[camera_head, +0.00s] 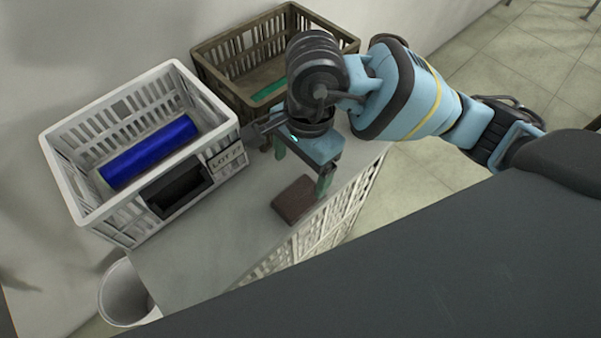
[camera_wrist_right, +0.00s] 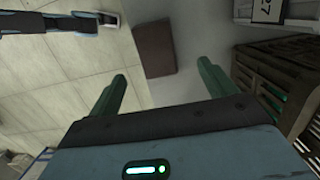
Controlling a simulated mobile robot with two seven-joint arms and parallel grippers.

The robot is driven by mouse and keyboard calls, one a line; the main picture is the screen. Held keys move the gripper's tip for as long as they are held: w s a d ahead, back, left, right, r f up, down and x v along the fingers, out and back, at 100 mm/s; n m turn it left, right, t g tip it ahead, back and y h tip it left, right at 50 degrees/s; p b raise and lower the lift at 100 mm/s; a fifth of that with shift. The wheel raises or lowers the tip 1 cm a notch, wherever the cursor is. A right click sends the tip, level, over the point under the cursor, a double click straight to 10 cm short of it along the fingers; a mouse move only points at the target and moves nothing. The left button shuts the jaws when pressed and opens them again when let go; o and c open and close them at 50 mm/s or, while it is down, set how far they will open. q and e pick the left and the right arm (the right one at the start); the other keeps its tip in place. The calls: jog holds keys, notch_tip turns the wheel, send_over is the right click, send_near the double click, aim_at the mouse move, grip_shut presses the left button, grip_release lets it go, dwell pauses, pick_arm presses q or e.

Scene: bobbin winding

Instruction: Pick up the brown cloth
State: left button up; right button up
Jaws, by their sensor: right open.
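The brown cloth (camera_head: 297,199) is a folded, flat dark-brown piece. It lies on the grey table top (camera_head: 217,243) near its right edge. It also shows in the right wrist view (camera_wrist_right: 155,50), beyond my fingertips. My right gripper (camera_head: 303,172) is open and empty, with its two green fingers pointing down above the table, just behind the cloth and apart from it. The fingers also show in the right wrist view (camera_wrist_right: 163,80), spread wide with nothing between them. My left gripper is not in view.
A white crate (camera_head: 226,128) holding a blue roll (camera_head: 150,152) stands at the left of the table. A dark brown crate (camera_head: 207,62) with a green item (camera_head: 268,91) stands behind my right gripper. A white bin (camera_head: 121,293) stands below the table's left end. The table front is clear.

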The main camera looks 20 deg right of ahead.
aim_at(298, 196)
jog(key=shift+s, duration=0.1)
jog(key=shift+s+f, duration=0.1)
jog(key=shift+f, duration=0.1)
jog(key=shift+s+a+f, duration=0.15)
jog(key=shift+f, duration=1.65)
jog(key=shift+s+a+f, duration=0.1)
jog(key=shift+a+f, duration=0.05)
jog(key=shift+f, duration=1.65)
jog(key=shift+c, duration=0.3)
jog(key=c, duration=1)
jog(key=shift+r, duration=0.15)
